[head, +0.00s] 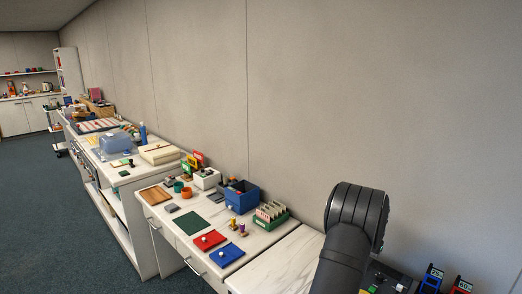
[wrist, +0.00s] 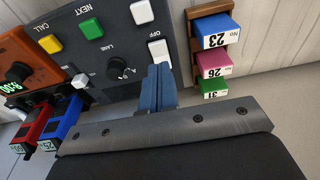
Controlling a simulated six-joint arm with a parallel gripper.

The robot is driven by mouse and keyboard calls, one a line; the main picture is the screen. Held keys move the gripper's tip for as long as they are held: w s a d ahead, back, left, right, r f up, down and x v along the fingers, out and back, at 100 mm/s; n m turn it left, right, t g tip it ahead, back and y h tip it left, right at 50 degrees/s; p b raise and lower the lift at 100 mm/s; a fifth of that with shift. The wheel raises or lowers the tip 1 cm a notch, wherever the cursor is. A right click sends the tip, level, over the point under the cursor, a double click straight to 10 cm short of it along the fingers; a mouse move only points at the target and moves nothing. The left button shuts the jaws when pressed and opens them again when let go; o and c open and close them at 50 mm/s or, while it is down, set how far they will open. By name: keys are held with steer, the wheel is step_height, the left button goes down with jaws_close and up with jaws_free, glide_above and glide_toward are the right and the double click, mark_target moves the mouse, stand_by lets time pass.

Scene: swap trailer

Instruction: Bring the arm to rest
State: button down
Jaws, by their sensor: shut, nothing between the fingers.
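My arm (head: 350,235) shows in the head view at the lower right, above the right end of the counter. Its gripper end is not visible there. In the wrist view, my gripper (wrist: 159,70) has its blue fingers shut together, with nothing held. The fingers are in front of the lower edge of a dark grey control panel (wrist: 112,75). I cannot tell whether they touch it.
The panel has yellow, green and white buttons, a knob and white switches. Beside it, a brown rack (wrist: 193,50) holds blue, pink and green numbered blocks. Red (wrist: 35,128) and blue (wrist: 67,118) numbered pieces are at left. In the head view, a cluttered counter (head: 270,262) runs along the wall; floor (head: 60,230) is clear.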

step_height(320, 180, down, 3)
steer(key=shift+f, duration=0.1)
steer(key=s+a+r, duration=0.1)
steer(key=a+r, duration=0.1)
steer(key=r, duration=0.9)
steer(key=s+a+r+t+h, duration=0.1)
steer(key=s+r, duration=0.1)
steer(key=r, duration=0.9)
steer(key=shift+s+a, duration=0.3)
steer(key=shift+a, duration=0.1)
steer(key=shift+g+y, duration=0.5)
steer(key=w+d+f, duration=0.1)
steer(key=f, duration=0.4)
steer(key=w+d+f, duration=0.1)
steer(key=f, duration=0.5)
steer(key=w+d+f, duration=0.1)
steer(key=f, duration=0.5)
steer(key=shift+w+d+f, duration=0.2)
steer(key=shift+w+d, duration=0.1)
steer(key=shift+d, duration=0.05)
steer(key=shift+f, duration=0.7)
